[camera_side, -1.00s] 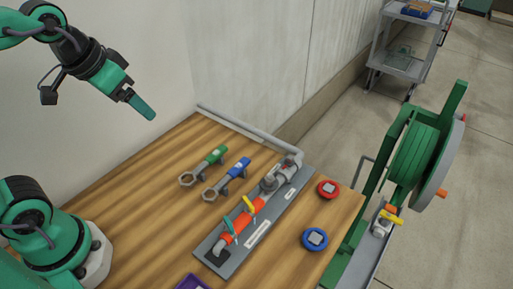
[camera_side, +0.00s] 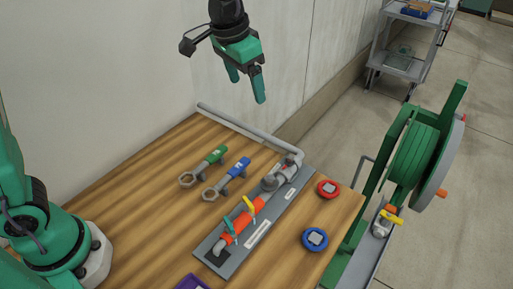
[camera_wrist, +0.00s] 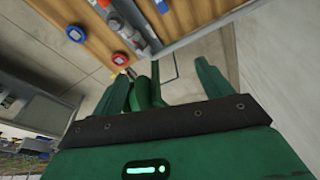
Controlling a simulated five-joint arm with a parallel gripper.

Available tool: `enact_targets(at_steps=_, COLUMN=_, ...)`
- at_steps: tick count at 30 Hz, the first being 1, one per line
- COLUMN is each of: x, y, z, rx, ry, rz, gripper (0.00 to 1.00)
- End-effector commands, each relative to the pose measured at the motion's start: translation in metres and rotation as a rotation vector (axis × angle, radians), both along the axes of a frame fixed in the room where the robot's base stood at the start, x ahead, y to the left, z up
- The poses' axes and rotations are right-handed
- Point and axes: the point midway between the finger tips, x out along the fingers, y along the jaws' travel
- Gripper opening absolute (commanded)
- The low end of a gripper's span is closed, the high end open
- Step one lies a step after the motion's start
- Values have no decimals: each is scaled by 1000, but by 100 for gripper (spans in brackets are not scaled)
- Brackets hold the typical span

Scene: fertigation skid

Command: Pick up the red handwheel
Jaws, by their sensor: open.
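The red handwheel (camera_side: 328,189) lies on the wooden table near its right edge, to the right of the grey pipe plate. My gripper (camera_side: 246,88) hangs well above the back of the table, fingers pointing down, open and empty. Its green fingers also show in the wrist view (camera_wrist: 160,85). The gripper is up and to the left of the red handwheel in the side view, clear of it.
A blue handwheel (camera_side: 315,239) lies in front of the red one. The plate (camera_side: 262,237) carries orange pipe and valve levers. Green (camera_side: 205,166) and blue (camera_side: 228,178) ring-ended tools lie left of it. A green hose reel (camera_side: 412,160) stands beyond the table's right edge.

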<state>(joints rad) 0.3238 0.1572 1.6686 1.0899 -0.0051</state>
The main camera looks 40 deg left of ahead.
Motion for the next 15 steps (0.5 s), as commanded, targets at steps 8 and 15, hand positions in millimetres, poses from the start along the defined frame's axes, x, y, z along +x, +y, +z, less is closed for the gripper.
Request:
enact_targets(at_steps=8, x=39, y=-56, z=-36, rx=23, ry=62, rz=-78, gripper=78)
enact_targets(at_steps=15, x=62, y=-106, z=-76, rx=47, ry=112, rz=-143, gripper=78)
